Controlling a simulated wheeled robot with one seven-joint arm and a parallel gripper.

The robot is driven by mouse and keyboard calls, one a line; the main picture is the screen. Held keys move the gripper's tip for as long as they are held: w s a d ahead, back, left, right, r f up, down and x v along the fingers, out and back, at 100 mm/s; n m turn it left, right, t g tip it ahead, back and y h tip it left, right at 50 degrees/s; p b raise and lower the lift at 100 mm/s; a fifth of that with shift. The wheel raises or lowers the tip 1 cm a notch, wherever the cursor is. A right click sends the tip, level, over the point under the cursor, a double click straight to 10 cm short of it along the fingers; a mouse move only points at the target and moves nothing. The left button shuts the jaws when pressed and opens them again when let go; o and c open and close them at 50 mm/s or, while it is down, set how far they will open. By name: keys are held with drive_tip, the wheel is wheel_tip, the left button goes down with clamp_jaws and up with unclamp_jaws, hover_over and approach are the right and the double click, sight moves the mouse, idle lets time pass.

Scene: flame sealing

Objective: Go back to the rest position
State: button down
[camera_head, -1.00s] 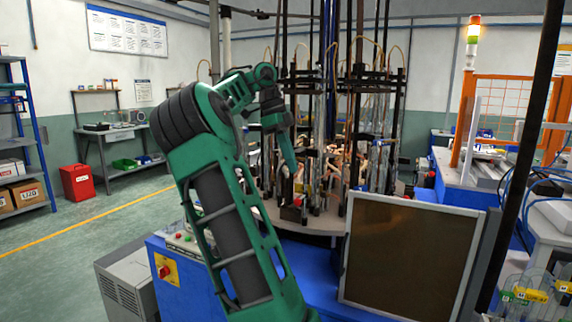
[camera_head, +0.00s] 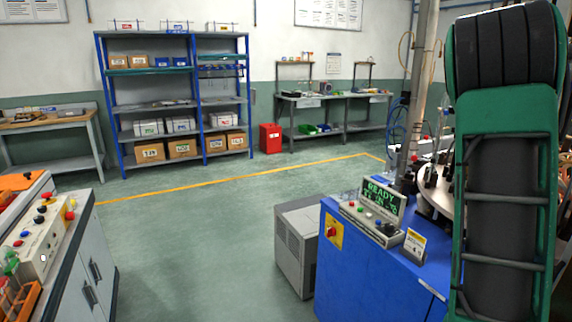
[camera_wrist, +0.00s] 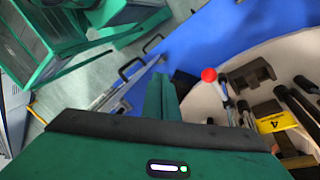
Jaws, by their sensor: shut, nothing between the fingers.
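My gripper (camera_wrist: 162,98) shows in the wrist view. Its green fingers are together and hold nothing. It hangs over the blue machine (camera_wrist: 213,42), beside the edge of the machine's pale round table (camera_wrist: 290,55). A red ball-topped part (camera_wrist: 209,75) and dark fixtures on that table lie just right of the fingers. In the head view my green arm stands along the right side, and the gripper itself is out of that picture.
The blue machine cabinet (camera_head: 365,270) carries a control panel with a "READY" display (camera_head: 381,198). A grey box unit (camera_head: 297,262) stands beside it. A workbench with buttons (camera_head: 75,270) is at left. Blue shelves (camera_head: 120,110) and a red bin (camera_head: 270,138) are at the back. The middle floor is clear.

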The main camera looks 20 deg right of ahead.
drive_tip(key=s+a+f+n+t, duration=0.1)
drive_tip(key=s+a+f+n, duration=0.1)
drive_tip(key=a+f+n, duration=0.3)
drive_tip(key=s+a+f+n+t, duration=0.1)
drive_tip(key=s+a+f+n, duration=0.2)
drive_tip(key=a, duration=0.9)
drive_tip(key=s+a+f+n+t, duration=0.1)
drive_tip(key=s+a+f+n, duration=0.2)
drive_tip(key=a+f+n, duration=0.4)
drive_tip(key=a+n, duration=0.1)
drive_tip(key=n, duration=0.3)
drive_tip(key=shift+a+t, duration=0.15)
drive_tip(key=shift+t, duration=0.15)
drive_tip(key=shift+s, duration=0.1)
